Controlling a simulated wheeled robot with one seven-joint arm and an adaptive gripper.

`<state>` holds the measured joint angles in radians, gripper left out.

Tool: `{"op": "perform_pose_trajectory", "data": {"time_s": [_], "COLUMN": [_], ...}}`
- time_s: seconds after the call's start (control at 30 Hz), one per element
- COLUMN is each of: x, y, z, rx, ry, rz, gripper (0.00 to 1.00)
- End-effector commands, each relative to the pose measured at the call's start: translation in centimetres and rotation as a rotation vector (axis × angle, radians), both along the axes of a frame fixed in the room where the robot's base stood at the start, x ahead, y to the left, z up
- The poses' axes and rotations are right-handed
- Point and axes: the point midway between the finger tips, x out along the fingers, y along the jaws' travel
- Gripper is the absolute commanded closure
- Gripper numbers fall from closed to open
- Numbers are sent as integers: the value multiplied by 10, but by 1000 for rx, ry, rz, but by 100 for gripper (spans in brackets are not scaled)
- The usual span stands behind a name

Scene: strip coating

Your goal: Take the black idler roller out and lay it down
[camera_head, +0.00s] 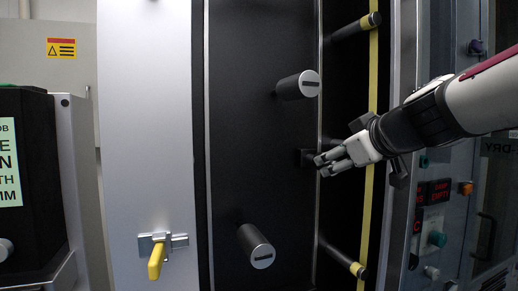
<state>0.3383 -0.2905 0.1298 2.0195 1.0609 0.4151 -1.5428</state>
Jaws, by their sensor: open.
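Two dark rollers with pale slotted end caps stick out of the black panel, an upper roller (290,86) and a lower roller (252,240). Two thinner black rollers with yellow bands near their ends are further right, one at the top (352,28) and one at the bottom (341,258). I cannot tell which of them is the black idler roller. My gripper (321,165) is open and reaches in from the right, between the upper and lower rollers. A small dark block (306,157) shows just left of its fingertips; whether they touch is unclear.
The black panel (240,150) stands upright beside a silver panel (140,120) with a yellow-handled latch (156,261). A yellow vertical strip (371,100) runs behind my gripper. A control panel with red displays (438,190) is at the right. A black machine (35,150) stands at the left.

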Motion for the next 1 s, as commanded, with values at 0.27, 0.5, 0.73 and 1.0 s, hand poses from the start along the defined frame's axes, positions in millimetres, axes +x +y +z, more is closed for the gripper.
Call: {"op": "perform_pose_trajectory", "data": {"time_s": [0.27, 0.5, 0.73, 1.0], "x": [40, 54, 56, 55], "y": [6, 8, 9, 9], "z": [-16, -21, -21, -21], "rx": [2, -1, -1, -1], "ry": [3, 0, -1, 0], "rz": [-1, -1, -1, -1], "gripper": [43, 43, 43, 90]}}
